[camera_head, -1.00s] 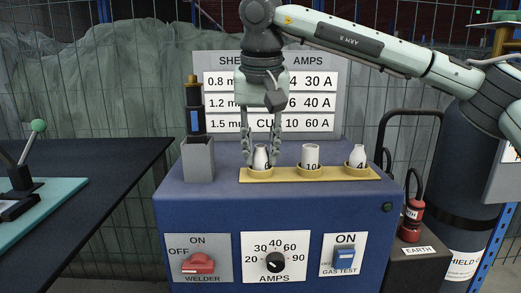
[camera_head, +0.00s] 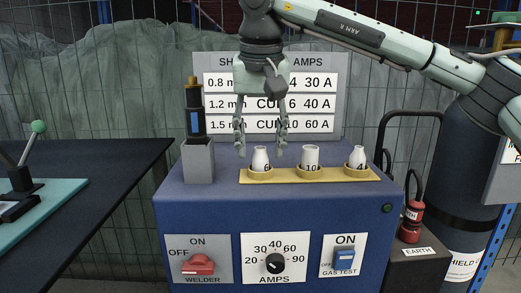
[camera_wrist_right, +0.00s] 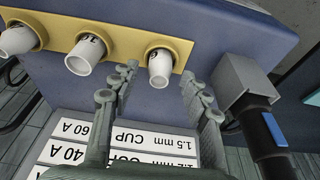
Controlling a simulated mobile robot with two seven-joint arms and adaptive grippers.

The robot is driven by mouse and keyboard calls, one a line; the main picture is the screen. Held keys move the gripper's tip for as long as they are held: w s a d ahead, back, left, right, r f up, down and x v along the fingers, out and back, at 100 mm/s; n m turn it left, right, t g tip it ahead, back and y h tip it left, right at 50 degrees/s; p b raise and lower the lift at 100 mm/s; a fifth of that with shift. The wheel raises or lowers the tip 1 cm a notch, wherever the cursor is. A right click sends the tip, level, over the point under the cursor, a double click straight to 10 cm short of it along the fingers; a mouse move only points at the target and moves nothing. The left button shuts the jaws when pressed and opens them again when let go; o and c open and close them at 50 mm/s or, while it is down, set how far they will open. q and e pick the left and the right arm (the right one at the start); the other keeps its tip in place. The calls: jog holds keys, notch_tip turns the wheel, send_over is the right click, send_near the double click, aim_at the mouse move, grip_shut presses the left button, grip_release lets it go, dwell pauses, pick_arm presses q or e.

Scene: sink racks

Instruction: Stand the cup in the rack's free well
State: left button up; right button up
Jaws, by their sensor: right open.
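The yellow rack (camera_head: 286,175) lies on top of the blue welder, with three wells in a row. A white cup marked 6 (camera_head: 260,158) stands upright in the left well. A cup marked 10 (camera_head: 310,157) stands in the middle well and a cup marked 4 (camera_head: 357,157) in the right well. My right gripper (camera_head: 260,151) points down just above and behind the cup marked 6, open, with its fingers apart. In the right wrist view the cup marked 6 (camera_wrist_right: 160,68) sits in its well beyond the spread fingertips, apart from them. My left gripper is out of view.
A grey holder (camera_head: 198,160) with a black torch (camera_head: 195,110) stands close on the left of the rack. An amps sign (camera_head: 310,125) rises behind. The welder's front has a red switch (camera_head: 198,263), a knob (camera_head: 275,262) and a blue switch (camera_head: 345,257).

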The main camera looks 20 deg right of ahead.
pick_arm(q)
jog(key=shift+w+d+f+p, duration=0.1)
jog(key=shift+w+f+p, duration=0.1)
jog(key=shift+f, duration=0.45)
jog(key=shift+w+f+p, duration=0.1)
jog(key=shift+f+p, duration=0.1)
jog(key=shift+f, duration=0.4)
pick_arm(e)
jog(key=v, duration=1)
jog(key=shift+r, duration=0.1)
